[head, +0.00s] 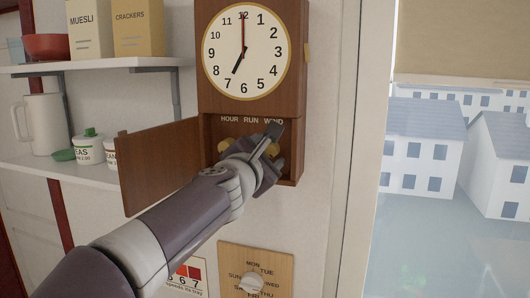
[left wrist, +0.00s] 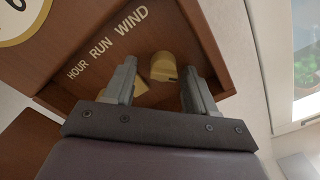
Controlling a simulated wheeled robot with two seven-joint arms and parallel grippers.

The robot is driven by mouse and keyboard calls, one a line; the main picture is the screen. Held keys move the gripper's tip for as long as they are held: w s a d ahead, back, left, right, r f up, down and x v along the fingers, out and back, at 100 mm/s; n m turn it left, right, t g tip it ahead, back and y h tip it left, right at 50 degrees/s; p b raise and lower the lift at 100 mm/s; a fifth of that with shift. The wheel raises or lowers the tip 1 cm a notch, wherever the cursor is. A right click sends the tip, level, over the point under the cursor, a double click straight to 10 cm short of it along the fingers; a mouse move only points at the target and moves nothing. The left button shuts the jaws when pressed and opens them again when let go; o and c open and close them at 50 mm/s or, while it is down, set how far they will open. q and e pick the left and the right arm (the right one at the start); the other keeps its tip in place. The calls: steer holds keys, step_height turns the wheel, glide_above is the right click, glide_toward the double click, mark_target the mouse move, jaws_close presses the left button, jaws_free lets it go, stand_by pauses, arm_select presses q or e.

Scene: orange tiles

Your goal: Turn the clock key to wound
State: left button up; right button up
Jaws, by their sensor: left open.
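A wooden wall clock (head: 205,90) with a white dial (head: 243,50) hangs in the head view. Below the dial is an open compartment lettered HOUR, RUN and WIND. In the left wrist view a brass key knob (left wrist: 163,66) stands out from the compartment's back, below the word WIND. My left gripper (head: 272,150) reaches into the compartment from the lower left and hides much of it. In the left wrist view its open fingers (left wrist: 158,78) stand on either side of the knob, with gaps showing. Another brass part (left wrist: 141,87) is partly hidden behind the left finger.
The compartment's wooden door (head: 155,170) hangs open to the left. Shelves (head: 80,175) with boxes, canisters and a pitcher are at the left. A wooden dial panel (head: 257,262) is on the wall below. A window (head: 450,160) is at the right.

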arm_select(q)
steer(key=shift+d, duration=0.35)
steer(key=c, duration=0.3)
jaws_close()
steer(key=shift+f+m, duration=0.1)
steer(key=shift+m, duration=0.2)
